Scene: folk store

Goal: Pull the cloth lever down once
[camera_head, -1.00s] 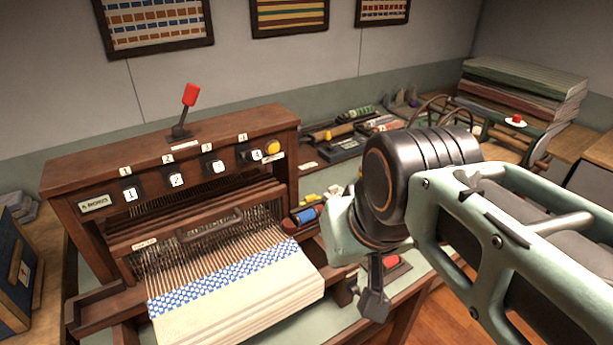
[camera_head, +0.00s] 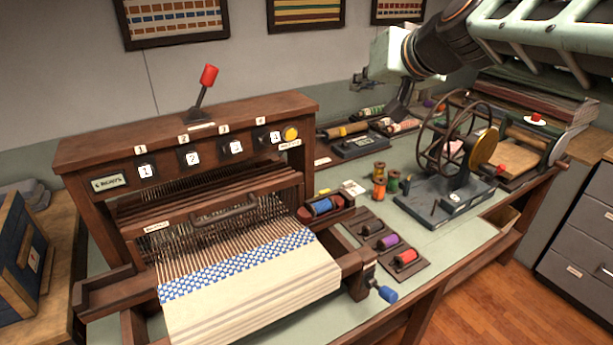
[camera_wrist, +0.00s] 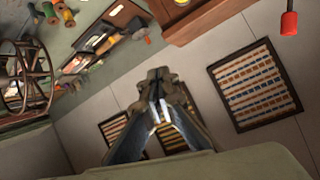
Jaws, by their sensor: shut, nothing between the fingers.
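A lever with a red grip (camera_head: 208,77) stands on top of the brown wooden loom (camera_head: 75,158), leaning slightly right, with a small label at its base. Its red grip (camera_wrist: 289,23) also shows at the upper right of the wrist view. A crank with a blue handle (camera_head: 387,294) sits at the loom's front right corner. I cannot read which one is labelled for the cloth. My gripper (camera_head: 398,112) is raised over the back of the bench, right of the loom and apart from it. In the wrist view my gripper (camera_wrist: 160,85) is shut and empty.
Woven blue-and-white cloth (camera_head: 250,285) hangs at the loom's front. A spoked wheel (camera_head: 455,140) and several thread spools stand on the bench to the right. Framed textiles (camera_head: 175,18) hang on the wall. Space above the loom is clear.

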